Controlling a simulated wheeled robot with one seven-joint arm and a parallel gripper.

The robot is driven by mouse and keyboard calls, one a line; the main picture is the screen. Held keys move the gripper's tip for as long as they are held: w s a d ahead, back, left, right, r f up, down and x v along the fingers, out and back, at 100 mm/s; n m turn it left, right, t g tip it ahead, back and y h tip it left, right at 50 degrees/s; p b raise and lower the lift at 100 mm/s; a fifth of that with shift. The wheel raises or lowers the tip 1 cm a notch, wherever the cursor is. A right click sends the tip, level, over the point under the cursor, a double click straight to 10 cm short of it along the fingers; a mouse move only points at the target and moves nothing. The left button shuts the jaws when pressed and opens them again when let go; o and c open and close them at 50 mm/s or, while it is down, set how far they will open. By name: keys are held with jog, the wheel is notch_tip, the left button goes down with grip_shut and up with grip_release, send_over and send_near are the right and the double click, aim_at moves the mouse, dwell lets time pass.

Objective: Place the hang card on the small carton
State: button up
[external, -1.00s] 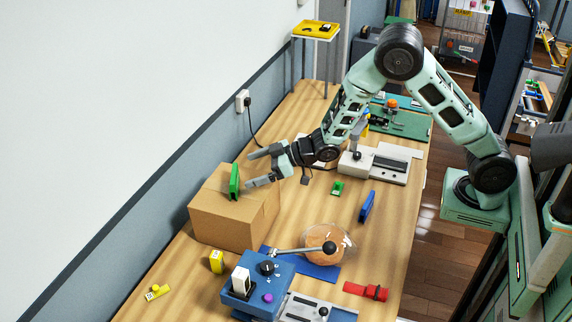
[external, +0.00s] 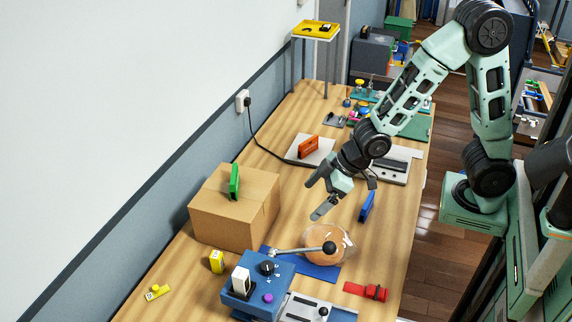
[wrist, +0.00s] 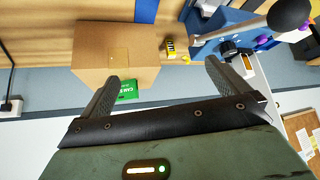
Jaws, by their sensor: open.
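The green card (external: 234,182), which looks like the hang card, stands upright on top of the brown cardboard carton (external: 222,222). In the wrist view part of the green card (wrist: 128,91) shows with white lettering at the edge of the carton (wrist: 112,48), partly behind a finger. My gripper (external: 314,199) is open and empty, above the table to the right of the carton and apart from the card. Its two spread fingers also show in the wrist view (wrist: 163,74).
A blue machine (external: 258,283) with a black-knobbed lever stands in front of the carton. A clear dome over an orange-brown thing (external: 325,246) is below my gripper.

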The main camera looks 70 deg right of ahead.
jog(key=s+r+n+g+h, duration=0.1)
jog(key=s+g, duration=0.5)
jog(key=s, duration=1.7)
jog(key=shift+s+a+r+n+h, duration=0.3)
jog(key=shift+a+n+h, duration=0.1)
jog(key=shift+n+h, duration=0.45)
